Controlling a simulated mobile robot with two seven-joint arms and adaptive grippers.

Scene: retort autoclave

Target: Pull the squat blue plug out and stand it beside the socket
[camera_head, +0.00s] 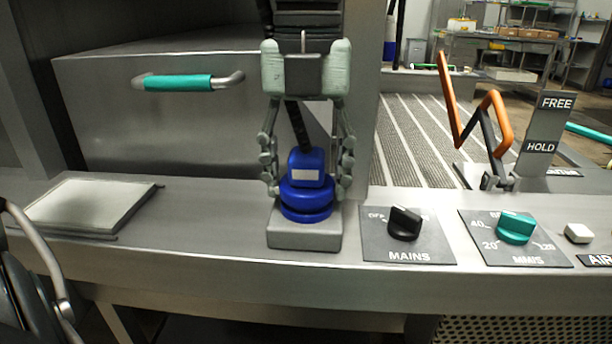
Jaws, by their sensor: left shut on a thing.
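The squat blue plug (306,200) sits upright over the grey socket block (304,238) on the steel ledge. A dark cable runs up from its top. My left gripper (307,184) comes down from above with one finger on each side of the plug and is shut on it. The plug's lower rim is at the top of the block; whether it is fully seated I cannot tell. My right gripper is not in view.
A pale flat plate (88,205) lies on the ledge to the left. Right of the socket are the MAINS knob (405,222), the teal MMIS knob (515,227) and an orange-handled lever (494,110). Bare ledge (205,222) lies between plate and socket.

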